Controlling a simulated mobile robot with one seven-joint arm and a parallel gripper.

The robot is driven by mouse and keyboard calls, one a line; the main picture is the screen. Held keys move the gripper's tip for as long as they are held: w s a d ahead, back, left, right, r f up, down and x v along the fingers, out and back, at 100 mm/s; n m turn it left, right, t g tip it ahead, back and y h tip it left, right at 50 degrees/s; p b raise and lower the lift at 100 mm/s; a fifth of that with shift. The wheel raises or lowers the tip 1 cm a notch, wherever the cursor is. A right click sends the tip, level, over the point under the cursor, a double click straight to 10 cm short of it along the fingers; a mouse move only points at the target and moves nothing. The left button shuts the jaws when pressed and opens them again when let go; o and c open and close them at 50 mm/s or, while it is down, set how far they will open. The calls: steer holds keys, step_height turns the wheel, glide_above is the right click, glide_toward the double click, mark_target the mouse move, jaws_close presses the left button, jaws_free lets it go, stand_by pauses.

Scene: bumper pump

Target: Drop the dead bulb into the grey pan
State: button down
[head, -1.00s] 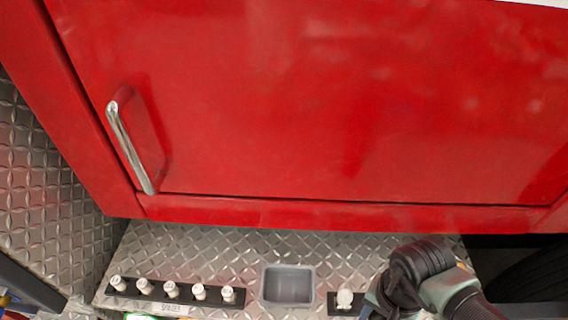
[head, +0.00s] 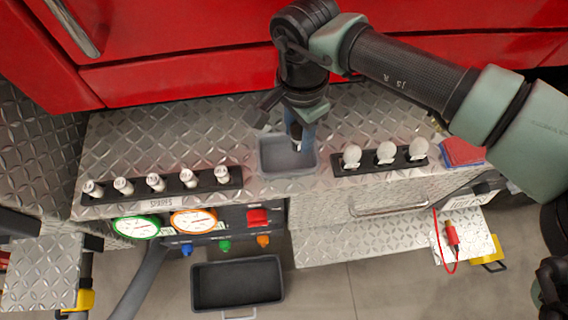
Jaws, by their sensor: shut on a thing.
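The grey pan (head: 271,160) sits on the diamond-plate shelf between two bulb racks. My gripper (head: 297,139) points down over the right part of the pan. It is shut on the dead bulb (head: 296,147), of which only a small pale bit shows at the fingertips. The rest of the bulb is hidden by the fingers. I cannot tell exactly how high the bulb is above the pan floor. The pan shows nothing else inside.
A black rack (head: 385,161) with three round bulbs stands right of the pan. The SPARES rack (head: 160,192) with several bulbs is at the left. A red cloth (head: 462,151) lies at the right. Gauges and a dark bin (head: 238,286) are below the shelf.

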mark_target(293, 163)
steer(key=f+m+b, duration=0.1)
steer(key=m+b, duration=0.2)
steer(key=shift+w+f+b, duration=0.3)
steer(key=shift+w+f, duration=0.05)
steer(key=shift+f, duration=0.05)
steer(key=m+b, duration=0.5)
steer(key=shift+w+f+b, duration=0.2)
steer(key=shift+f+b, duration=0.1)
steer(key=shift+f, duration=0.1)
steer(key=m+b, duration=0.4)
steer(key=b, duration=0.1)
steer(key=shift+a+f+m, duration=0.25)
steer(key=shift+m, duration=0.15)
steer(key=m+b, duration=0.2)
steer(key=shift+s+a+r+m, duration=0.15)
steer(key=shift+s+m, duration=0.1)
steer(key=shift+m, duration=0.15)
steer(key=shift+f+b, duration=2.2)
steer(key=shift+f, duration=0.75)
steer(key=shift+c, duration=1.8)
jaws_free()
steer(key=shift+r, duration=0.1)
